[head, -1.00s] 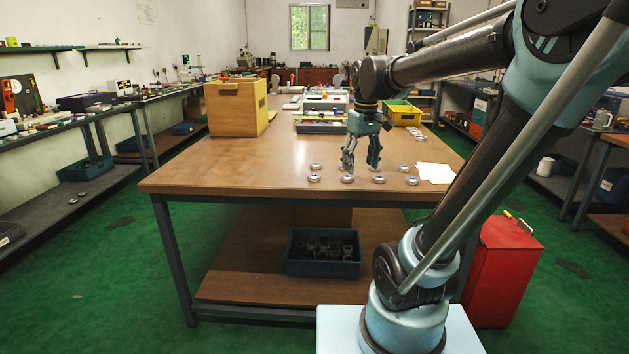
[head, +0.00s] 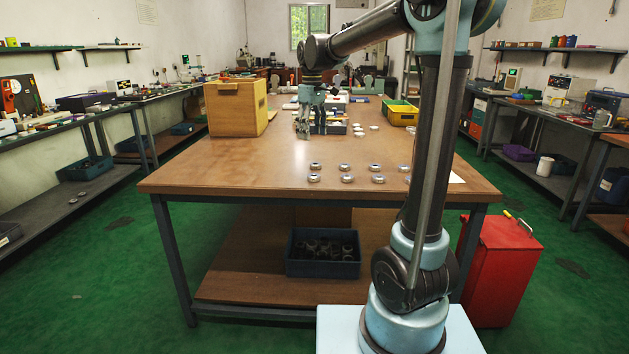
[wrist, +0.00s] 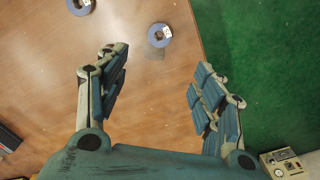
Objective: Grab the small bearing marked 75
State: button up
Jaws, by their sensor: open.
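Several small silvery bearing rings lie in rows on the brown table (head: 230,170); one is the front-left ring (head: 313,178), another is the front-middle ring (head: 347,178). The label markings are too small to read, so I cannot tell which ring is marked 75. My gripper (head: 311,133) is open and empty above the back half of the table, apart from the rings; its fingers (wrist: 160,60) are spread.
A wooden box (head: 237,108) stands left of my gripper, and a yellow bin (head: 402,114) stands at the back right. A red bin (head: 500,270) stands by the table's right side. The table's front left is clear.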

send_over(314, 175)
jog(key=f, duration=0.9)
jog(key=shift+a+f, duration=0.2)
jog(key=shift+a, duration=0.05)
jog(key=shift+d+f, duration=0.15)
jog(key=shift+f, duration=1.35)
jog(key=shift+d+f, duration=0.1)
jog(key=shift+f, duration=1.35)
jog(key=shift+c, duration=0.2)
jog(key=shift+s, duration=0.1)
jog(key=c, duration=1.2)
